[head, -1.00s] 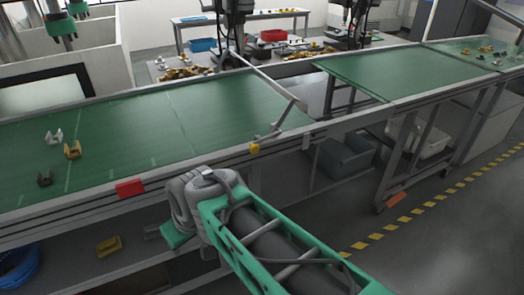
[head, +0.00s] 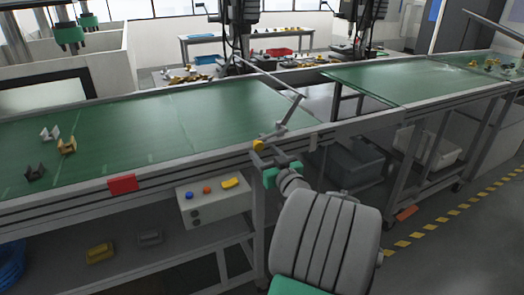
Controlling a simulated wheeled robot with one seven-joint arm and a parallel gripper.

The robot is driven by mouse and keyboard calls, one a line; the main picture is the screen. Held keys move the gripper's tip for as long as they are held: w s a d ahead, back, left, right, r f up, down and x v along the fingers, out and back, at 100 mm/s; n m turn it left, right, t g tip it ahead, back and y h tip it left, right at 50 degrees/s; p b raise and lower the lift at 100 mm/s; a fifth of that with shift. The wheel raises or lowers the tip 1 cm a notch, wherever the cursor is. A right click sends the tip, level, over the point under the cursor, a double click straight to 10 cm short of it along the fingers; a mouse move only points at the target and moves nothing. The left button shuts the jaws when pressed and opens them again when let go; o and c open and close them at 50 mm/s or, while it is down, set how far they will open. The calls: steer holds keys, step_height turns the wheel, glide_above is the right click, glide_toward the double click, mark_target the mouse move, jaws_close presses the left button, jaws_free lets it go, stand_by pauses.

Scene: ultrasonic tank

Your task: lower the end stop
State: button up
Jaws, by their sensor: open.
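The end stop (head: 272,79) is a thin pale bar at the end of the left green conveyor, slanting across it and raised above the belt. Its crank arm (head: 290,112) runs down to the conveyor's front rail, where a yellow knob (head: 258,145) sits. My gripper (head: 269,156) is at the front rail, right by the yellow knob, with its grey fingers apart. Whether the fingers are around the knob or just in front of it, I cannot tell. My wrist hides part of the rail and frame below.
A grey control box (head: 213,204) with coloured buttons hangs under the conveyor. A red block (head: 122,183) is on the front rail. Several small brackets (head: 67,145) lie on the left belt (head: 130,135). A gap separates it from the right belt (head: 360,86).

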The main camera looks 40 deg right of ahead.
steer(key=shift+x, duration=1.15)
jaws_close()
stand_by(0.5)
